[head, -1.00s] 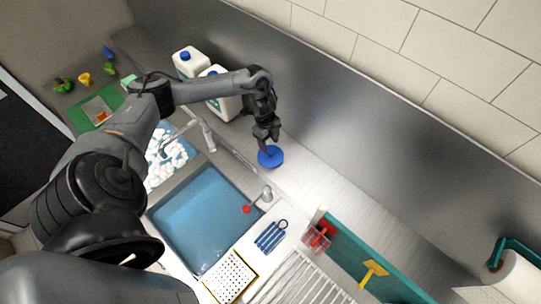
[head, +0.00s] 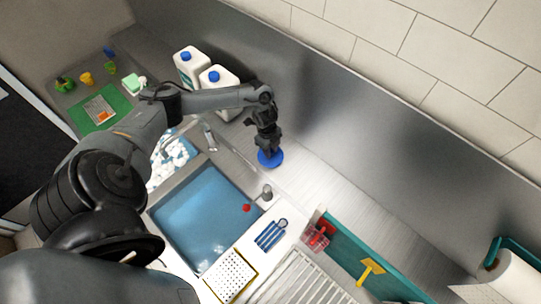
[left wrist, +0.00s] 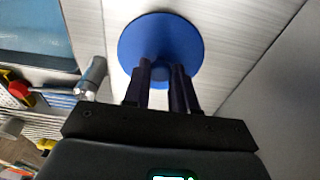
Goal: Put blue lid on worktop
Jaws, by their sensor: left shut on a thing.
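The blue lid (head: 271,158) is a round disc at the metal worktop (head: 325,192), behind the sink. My left gripper (head: 269,150) is directly above it, pointing down. In the left wrist view the lid (left wrist: 160,45) lies flat against the brushed metal, and the fingers (left wrist: 163,72) are closed on the knob at its middle. I cannot tell whether the lid touches the worktop or hangs just above it. My right gripper is in neither view.
Two white jugs with blue caps (head: 219,88) stand behind my left arm. The water-filled sink (head: 207,215) and a tap (head: 266,193) are in front of the lid. The worktop right of the lid is clear.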

